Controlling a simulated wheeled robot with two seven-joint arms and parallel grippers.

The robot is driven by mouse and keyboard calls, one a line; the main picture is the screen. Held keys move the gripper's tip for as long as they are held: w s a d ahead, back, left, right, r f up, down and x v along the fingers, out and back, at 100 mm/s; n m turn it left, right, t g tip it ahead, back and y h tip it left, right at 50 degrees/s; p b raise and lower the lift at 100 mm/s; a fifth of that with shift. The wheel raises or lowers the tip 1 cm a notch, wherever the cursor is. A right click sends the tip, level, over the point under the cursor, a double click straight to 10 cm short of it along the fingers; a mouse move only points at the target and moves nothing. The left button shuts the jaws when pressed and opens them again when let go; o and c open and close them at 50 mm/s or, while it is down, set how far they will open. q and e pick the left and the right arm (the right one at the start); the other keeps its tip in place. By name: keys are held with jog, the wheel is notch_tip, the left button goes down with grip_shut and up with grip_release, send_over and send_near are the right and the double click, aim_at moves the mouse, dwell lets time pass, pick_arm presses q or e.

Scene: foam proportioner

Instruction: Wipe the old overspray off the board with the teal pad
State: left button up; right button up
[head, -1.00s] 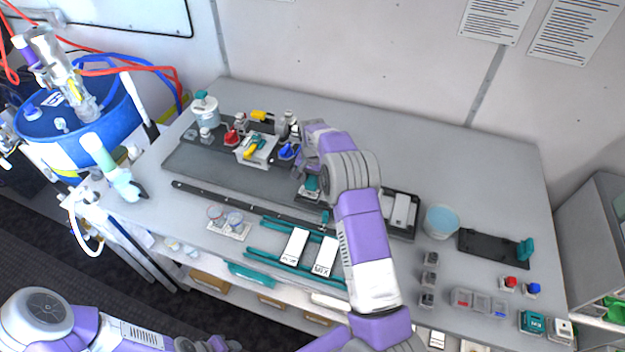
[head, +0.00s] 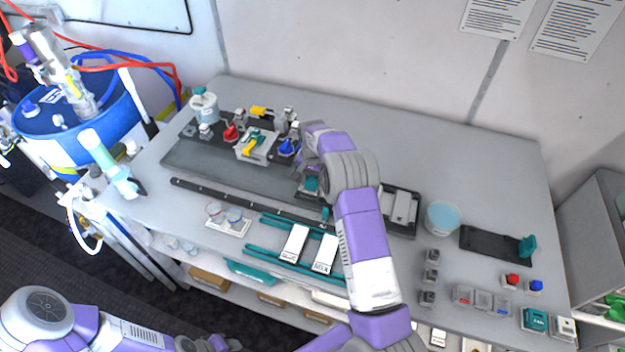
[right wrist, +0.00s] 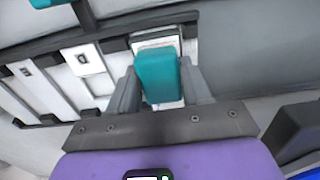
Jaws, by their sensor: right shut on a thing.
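My right gripper (head: 311,172) points down over the worktop, left of the dark tray. It is shut on the teal pad (head: 311,185); in the right wrist view the pad (right wrist: 158,75) sits between both fingers. A white plate with a dark edge (right wrist: 157,40) lies beneath the pad and shows around it; it may be the board. I cannot tell whether the pad touches it, and no overspray can be made out. My forearm hides part of this area in the head view. My left gripper (head: 215,344) is partly in view at the bottom edge, away from the worktop.
A dark tray with pale panels (head: 413,232) lies right of my forearm. Two white plates (head: 295,243) rest on teal rails in front. A valve assembly with a blue handle (head: 289,147) stands close left of my right gripper. The back right worktop is clear.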

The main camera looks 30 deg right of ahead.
aim_at(309, 199)
jog(key=shift+w+d+r, duration=0.1)
jog(key=shift+w+d, duration=1.25)
jog(key=shift+d, duration=0.2)
jog(key=shift+f, duration=0.2)
jog(key=shift+s+a+f+b, duration=0.2)
jog(key=shift+s+a+b, duration=0.15)
jog(key=shift+s+a, duration=1.2)
jog(key=shift+a, duration=0.15)
jog(key=shift+c, duration=0.4)
jog(key=shift+s+a, duration=1.3)
jog(key=shift+a, duration=0.2)
jog(key=shift+r, duration=0.15)
notch_tip(309, 199, up, 6)
jog(key=p, duration=0.3)
jog(key=shift+w+p, duration=0.15)
jog(key=shift+p, duration=0.2)
jog(key=shift+r, duration=0.15)
